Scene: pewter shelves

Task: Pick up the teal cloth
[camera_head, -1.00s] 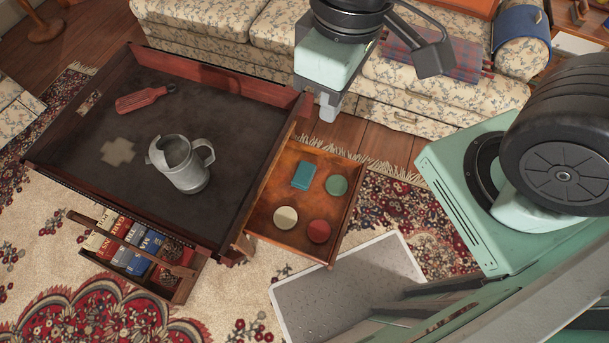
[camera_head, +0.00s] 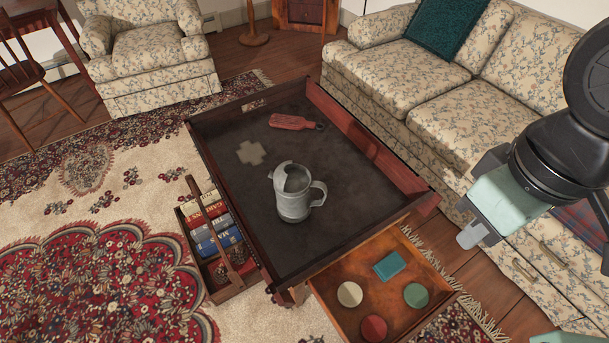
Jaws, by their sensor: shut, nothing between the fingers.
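A small flat teal rectangle (camera_head: 390,266), which looks like the folded teal cloth, lies in an open wooden drawer (camera_head: 344,323) at the front of the low table. It sits beside several round discs. My gripper (camera_head: 470,236) is at the right, in front of the sofa, to the right of the drawer in the picture. Its fingers look together and empty, apart from the cloth. Nothing hides the teal rectangle.
The dark tray-topped table (camera_head: 250,205) has raised red-brown edges. It bears a grey metal pitcher (camera_head: 293,196) and a red paddle-shaped thing (camera_head: 293,122). A small wooden box of books (camera_head: 215,238) stands left of it. A floral sofa (camera_head: 440,95) stands behind; patterned carpet lies left.

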